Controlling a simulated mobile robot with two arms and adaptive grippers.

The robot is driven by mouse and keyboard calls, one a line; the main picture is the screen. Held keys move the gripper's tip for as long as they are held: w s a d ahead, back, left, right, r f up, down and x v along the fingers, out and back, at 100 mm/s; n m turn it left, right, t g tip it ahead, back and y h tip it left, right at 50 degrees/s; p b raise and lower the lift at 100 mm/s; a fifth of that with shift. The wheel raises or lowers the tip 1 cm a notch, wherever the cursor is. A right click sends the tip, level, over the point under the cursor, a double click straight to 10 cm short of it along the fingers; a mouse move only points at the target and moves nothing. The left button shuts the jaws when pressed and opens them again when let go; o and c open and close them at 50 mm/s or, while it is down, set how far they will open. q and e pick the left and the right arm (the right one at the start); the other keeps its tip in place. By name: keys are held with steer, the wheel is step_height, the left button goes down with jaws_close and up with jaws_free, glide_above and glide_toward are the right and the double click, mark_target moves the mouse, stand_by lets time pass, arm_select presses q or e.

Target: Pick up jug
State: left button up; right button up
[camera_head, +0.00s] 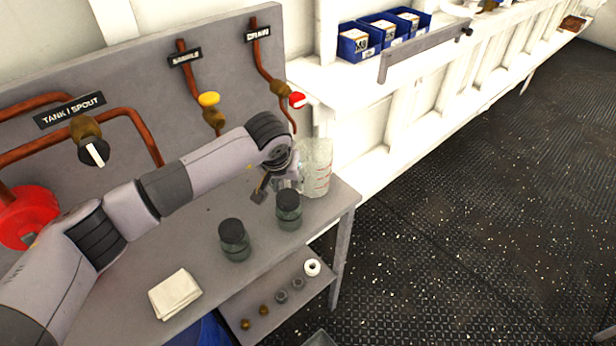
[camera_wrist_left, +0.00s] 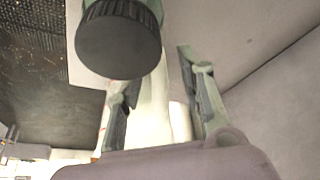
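The jug (camera_head: 316,168) is clear, with red marks on its side, and stands upright near the right end of the grey bench. My left gripper (camera_head: 276,186) is at the jug's left side, with its fingers spread. In the left wrist view the two fingers (camera_wrist_left: 162,103) stand apart, with a pale, see-through shape between and beyond them that looks like the jug (camera_wrist_left: 152,115). I cannot tell whether either finger touches it. My wrist partly hides the jug's left side. My right gripper is not in view.
Two dark-lidded jars (camera_head: 234,240) (camera_head: 289,208) stand in front of the gripper; one lid (camera_wrist_left: 118,42) looms close in the wrist view. A folded cloth (camera_head: 175,293) lies nearer. Valves and pipes line the back panel, including a red knob (camera_head: 297,99) close behind the jug.

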arm_select(q)
jaws_close()
stand_by(0.4)
steer(key=shift+r, duration=0.1)
stand_by(0.3)
